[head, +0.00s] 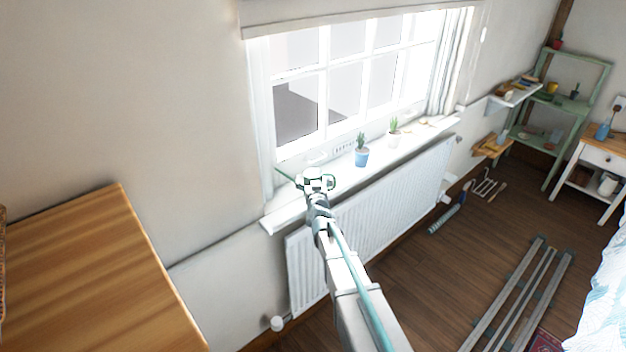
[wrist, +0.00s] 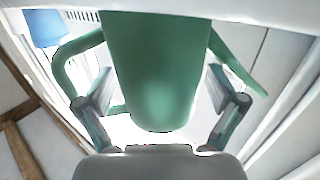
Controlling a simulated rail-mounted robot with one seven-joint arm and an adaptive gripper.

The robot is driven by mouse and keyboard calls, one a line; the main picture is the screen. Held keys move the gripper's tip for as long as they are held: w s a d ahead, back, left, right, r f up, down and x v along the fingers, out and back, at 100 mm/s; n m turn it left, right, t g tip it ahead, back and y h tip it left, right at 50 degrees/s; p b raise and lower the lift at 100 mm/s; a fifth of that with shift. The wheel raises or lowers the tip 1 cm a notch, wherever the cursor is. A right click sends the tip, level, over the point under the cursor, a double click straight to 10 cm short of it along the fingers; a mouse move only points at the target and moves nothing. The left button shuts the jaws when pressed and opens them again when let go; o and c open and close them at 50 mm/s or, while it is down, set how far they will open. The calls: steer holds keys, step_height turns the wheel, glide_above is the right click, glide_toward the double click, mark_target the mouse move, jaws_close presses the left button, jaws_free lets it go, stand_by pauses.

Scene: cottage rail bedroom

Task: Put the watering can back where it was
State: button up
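The green watering can (wrist: 157,70) fills the middle of the wrist view, with its looped handle at the left and a thin spout at the right. In the head view it is mostly hidden behind my gripper (head: 316,181), with its thin spout (head: 286,174) showing to the left. My gripper is over the near end of the white windowsill (head: 285,216). In the wrist view my gripper's fingers (wrist: 160,88) stand on both sides of the can's body, close to it. I cannot tell whether they press on it, or whether the can touches the sill.
A blue pot with a cactus (head: 362,157) stands on the sill to the right, with a pale potted plant (head: 394,134) beyond it. The window is behind, a white radiator (head: 400,205) below. A wooden cabinet top (head: 90,270) is at left.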

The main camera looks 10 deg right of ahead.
steer(key=shift+r, duration=0.2)
steer(key=s+b, duration=0.2)
steer(key=s, duration=1)
steer(key=s+a+f+n+g+y, duration=0.1)
steer(key=s+a+f+g, duration=0.15)
steer(key=f, duration=0.55)
steer(key=s+a+f+g+y, duration=0.1)
steer(key=s+f+g, duration=0.25)
steer(key=f, duration=0.55)
steer(key=s+f+g+y, duration=0.1)
steer(key=s+f+g, duration=0.7)
steer(key=s+f, duration=1.35)
steer(key=s+d+f+g+h, duration=0.1)
steer(key=s+g, duration=0.4)
steer(key=s, duration=1)
steer(key=s+d+f+g, duration=0.2)
steer(key=s+g, duration=0.3)
steer(key=s, duration=0.9)
steer(key=shift+s+d+h, duration=0.15)
steer(key=shift+s+h, duration=0.2)
steer(key=shift+h, duration=0.05)
steer(key=shift+f, duration=0.1)
